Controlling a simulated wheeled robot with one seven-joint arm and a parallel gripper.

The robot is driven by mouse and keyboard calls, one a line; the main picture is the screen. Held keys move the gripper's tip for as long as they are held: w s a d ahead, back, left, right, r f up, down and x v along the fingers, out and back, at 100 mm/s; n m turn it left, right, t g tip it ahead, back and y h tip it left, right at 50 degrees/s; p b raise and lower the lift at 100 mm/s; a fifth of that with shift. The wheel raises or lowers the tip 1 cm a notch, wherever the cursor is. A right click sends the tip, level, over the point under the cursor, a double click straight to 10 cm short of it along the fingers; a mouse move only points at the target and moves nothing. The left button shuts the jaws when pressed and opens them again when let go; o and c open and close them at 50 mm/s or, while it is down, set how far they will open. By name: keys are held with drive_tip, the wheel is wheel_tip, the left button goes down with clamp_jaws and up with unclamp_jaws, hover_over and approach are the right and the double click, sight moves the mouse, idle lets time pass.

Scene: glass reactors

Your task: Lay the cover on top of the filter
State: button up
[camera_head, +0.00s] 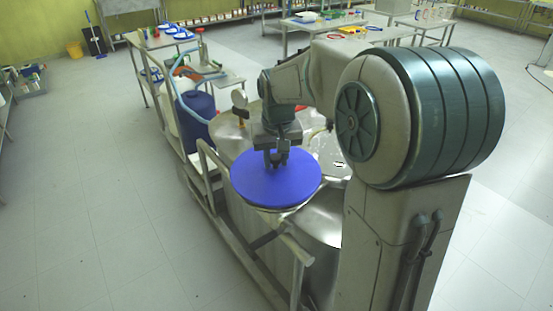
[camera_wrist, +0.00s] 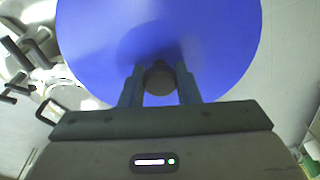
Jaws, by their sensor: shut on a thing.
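The cover (camera_head: 275,188) is a round blue disc with a dark knob (camera_wrist: 159,80) at its middle. It looks about level. My gripper (camera_head: 276,160) is above the cover, pointing down, and is shut on the knob; in the wrist view its two fingers (camera_wrist: 160,76) stand on either side of the knob. A steel vessel (camera_head: 246,220), which seems to be the filter, is under the cover. A pale rim shows just below the cover's near edge. The cover hides the vessel's top, so I cannot tell whether they touch.
A metal rail (camera_head: 293,250) runs along the near left side of the vessel. Blue and white drums (camera_head: 196,120) and a shelf stand behind to the left. Work tables (camera_head: 300,27) are at the back.

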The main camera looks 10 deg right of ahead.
drive_tip(key=shift+f, duration=0.65)
drive_tip(key=shift+f, duration=0.25)
drive_tip(key=o, duration=1.1)
drive_tip(key=shift+r, duration=0.1)
drive_tip(key=shift+c, duration=0.2)
drive_tip(key=shift+r, duration=0.1)
